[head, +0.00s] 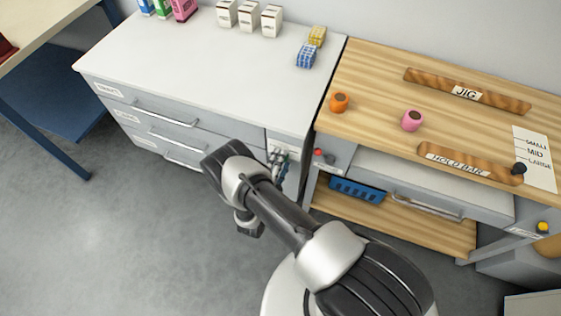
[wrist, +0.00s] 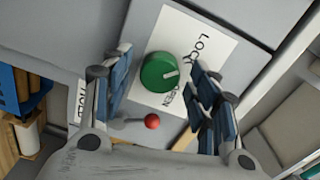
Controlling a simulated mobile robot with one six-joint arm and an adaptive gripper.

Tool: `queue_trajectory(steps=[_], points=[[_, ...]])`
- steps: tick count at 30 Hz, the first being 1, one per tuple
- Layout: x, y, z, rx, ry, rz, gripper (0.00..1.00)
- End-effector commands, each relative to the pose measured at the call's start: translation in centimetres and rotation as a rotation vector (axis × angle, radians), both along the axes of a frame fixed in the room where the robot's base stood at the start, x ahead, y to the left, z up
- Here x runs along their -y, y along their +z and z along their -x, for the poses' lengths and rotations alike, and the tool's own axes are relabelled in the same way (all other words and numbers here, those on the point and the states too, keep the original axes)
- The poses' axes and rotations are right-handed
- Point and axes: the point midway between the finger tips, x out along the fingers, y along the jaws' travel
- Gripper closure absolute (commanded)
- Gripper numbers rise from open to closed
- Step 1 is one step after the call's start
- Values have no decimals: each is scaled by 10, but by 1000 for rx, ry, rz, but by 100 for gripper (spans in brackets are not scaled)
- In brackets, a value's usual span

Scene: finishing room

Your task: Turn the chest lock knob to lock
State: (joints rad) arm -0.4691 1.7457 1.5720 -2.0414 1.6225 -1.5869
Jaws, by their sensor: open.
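The green chest lock knob (wrist: 158,72) sits on a white label with LOCK and OPEN on it (wrist: 200,45). A short white mark on its face points toward the label's right side; I cannot tell exactly which word it meets. My gripper (wrist: 160,62) is open, with one blue-padded finger on each side of the knob. I cannot tell whether either finger touches it. In the head view my gripper (head: 280,158) is at the right end of the grey chest's front (head: 180,118), and it hides the knob there.
A red ball on a thin stem (wrist: 152,121) is close to the fingers. A wooden workbench (head: 375,90) stands right of the chest, with a blue bin (head: 357,190) below its top. Boxes (head: 250,17) stand on the chest's top. Floor at left is clear.

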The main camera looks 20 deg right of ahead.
Motion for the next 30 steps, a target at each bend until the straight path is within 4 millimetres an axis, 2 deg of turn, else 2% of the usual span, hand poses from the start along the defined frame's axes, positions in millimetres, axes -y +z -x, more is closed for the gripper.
queue_trajectory(steps=[7,18,21,30], points=[[-11,0,12,-2,5,0,46],[-56,3,74,-1,6,1,46],[-64,3,85,0,5,0,46],[-71,3,97,0,0,0,46]])
